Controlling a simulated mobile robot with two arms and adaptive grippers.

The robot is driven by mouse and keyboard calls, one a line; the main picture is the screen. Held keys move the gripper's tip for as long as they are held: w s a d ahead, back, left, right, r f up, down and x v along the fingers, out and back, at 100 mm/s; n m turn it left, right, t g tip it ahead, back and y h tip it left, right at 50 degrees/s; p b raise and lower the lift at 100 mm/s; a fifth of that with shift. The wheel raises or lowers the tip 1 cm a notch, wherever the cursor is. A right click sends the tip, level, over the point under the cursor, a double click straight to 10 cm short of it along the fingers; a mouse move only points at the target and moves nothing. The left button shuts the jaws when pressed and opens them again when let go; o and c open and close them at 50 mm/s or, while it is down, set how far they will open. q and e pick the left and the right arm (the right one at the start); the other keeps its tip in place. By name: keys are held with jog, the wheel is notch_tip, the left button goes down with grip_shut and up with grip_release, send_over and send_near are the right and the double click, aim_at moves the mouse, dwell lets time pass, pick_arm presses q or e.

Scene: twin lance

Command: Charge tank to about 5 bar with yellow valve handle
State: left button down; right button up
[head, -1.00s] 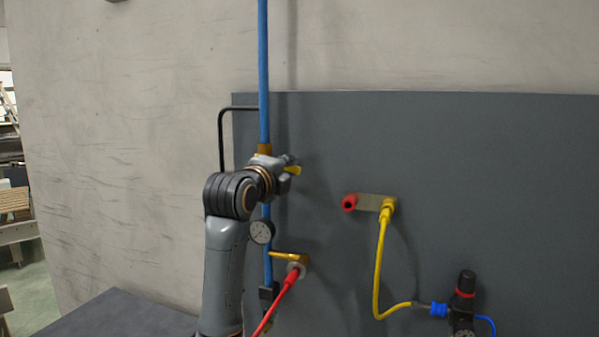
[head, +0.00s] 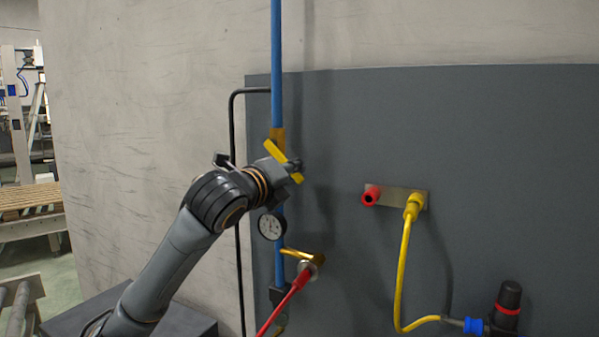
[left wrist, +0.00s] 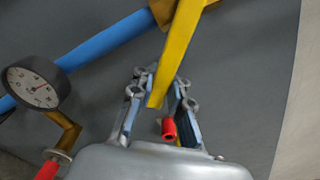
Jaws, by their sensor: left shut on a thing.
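The yellow valve handle (head: 273,149) is a flat bar slanting from upper left to lower right, at the brass valve body (head: 277,134) on a vertical blue pipe. My left gripper (head: 292,166) is shut on the handle. In the left wrist view the handle (left wrist: 178,48) comes down from the top and its end lies between the two fingers (left wrist: 162,82). A round pressure gauge (head: 271,226) sits below the valve. It shows larger in the left wrist view (left wrist: 36,83), its marks too small to read. The tank is not identifiable, and my right gripper is out of view.
A red hose (head: 291,299) joins a brass fitting (head: 305,256) below the gauge. A plate (head: 390,194) on the grey panel (head: 500,150) carries a red port and a yellow hose (head: 401,270). A black regulator (head: 509,300) stands lower right.

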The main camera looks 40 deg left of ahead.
pick_arm(q)
jog(key=shift+f+m, duration=0.3)
jog(key=shift+f, duration=0.1)
jog(key=c, duration=1.7)
grip_release()
jog(key=o, duration=0.4)
jog(key=shift+s+r, duration=0.1)
jog(key=shift+s, duration=0.05)
jog(key=shift+c, duration=0.2)
jog(key=shift+o, duration=0.3)
jog(key=shift+s+a+r, duration=0.1)
jog(key=shift+s+r, duration=0.1)
jog(key=shift+s, duration=0.1)
jog(key=shift+w, duration=0.1)
jog(key=v, duration=1.2)
jog(key=shift+f, duration=0.1)
